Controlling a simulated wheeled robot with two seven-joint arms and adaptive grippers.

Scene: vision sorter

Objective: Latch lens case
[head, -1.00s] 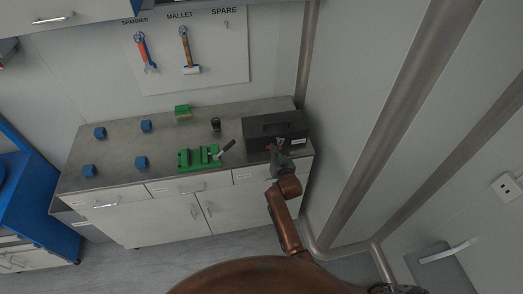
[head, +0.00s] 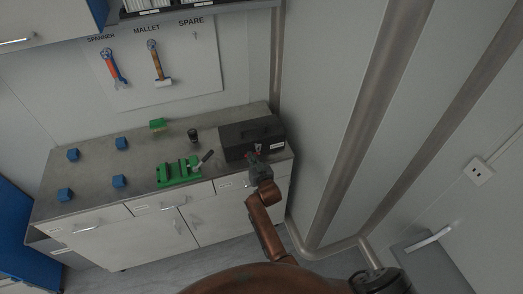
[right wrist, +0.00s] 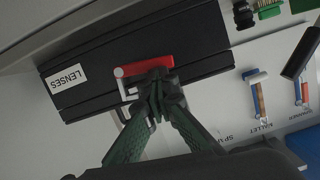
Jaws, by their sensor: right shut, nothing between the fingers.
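In the right wrist view the case (right wrist: 200,45) carries a white "LENSES" label (right wrist: 68,89) and a red latch (right wrist: 150,64) with a pale wire loop (right wrist: 124,88). My right gripper (head: 255,157) is at the front of the case. In the right wrist view its fingertips (right wrist: 156,78) are together at the latch, partly covering it. Whether they touch it I cannot tell. My left gripper is not in view.
A green fixture (head: 178,172) with a grey-handled tool stands left of the case. A dark cylinder (head: 193,135), a green block (head: 157,125) and several blue blocks (head: 121,143) are farther left. A tool board (head: 160,60) hangs behind. A vertical pipe (head: 276,70) rises behind the case.

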